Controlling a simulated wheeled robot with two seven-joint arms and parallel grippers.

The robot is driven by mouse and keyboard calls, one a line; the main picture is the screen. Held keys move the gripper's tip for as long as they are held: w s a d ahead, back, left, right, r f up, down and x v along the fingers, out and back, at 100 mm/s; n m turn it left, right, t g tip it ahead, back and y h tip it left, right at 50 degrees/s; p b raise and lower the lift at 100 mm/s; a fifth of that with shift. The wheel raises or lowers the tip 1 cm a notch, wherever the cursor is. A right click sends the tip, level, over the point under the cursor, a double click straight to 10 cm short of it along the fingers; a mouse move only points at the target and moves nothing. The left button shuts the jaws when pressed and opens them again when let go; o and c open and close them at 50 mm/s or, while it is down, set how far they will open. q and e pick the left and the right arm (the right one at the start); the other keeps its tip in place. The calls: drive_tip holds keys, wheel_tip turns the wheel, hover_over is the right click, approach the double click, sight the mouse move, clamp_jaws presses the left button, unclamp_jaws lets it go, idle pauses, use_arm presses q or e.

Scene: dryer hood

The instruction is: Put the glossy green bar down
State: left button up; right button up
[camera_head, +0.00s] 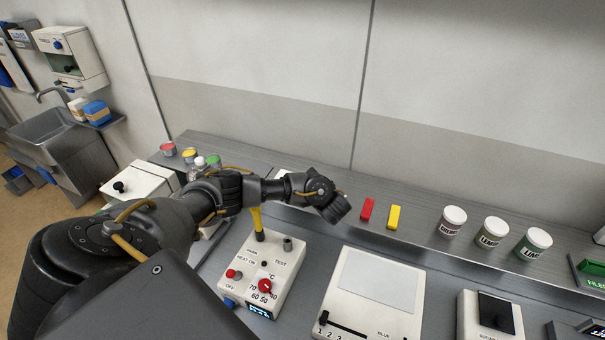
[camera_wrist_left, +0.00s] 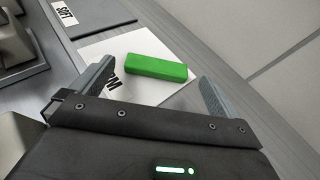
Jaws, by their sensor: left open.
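The glossy green bar (camera_wrist_left: 157,68) lies flat on a white card (camera_wrist_left: 128,44) in the left wrist view. The card's black lettering is partly covered, and only its end shows. My left gripper (camera_wrist_left: 158,74) is open, with one finger on either side of the bar and a gap at each end. In the head view my left gripper (camera_head: 335,207) is over the back of the bench, and the bar is hidden behind my arm there. A bit of the white card (camera_head: 284,174) shows behind the wrist. My right gripper is not in view.
A red bar (camera_head: 368,209) and a yellow bar (camera_head: 394,217) lie on the back shelf, right of my gripper. Several lidded jars (camera_head: 492,232) stand farther right. A control box (camera_head: 262,275) with a yellow-handled tool is below my arm. The wall rises close behind.

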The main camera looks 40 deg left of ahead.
use_arm(q)
drive_tip(key=v, duration=0.6)
drive_tip(key=shift+s+d+r, duration=0.15)
drive_tip(key=shift+s+d, duration=0.05)
drive_tip(key=shift+d, duration=0.1)
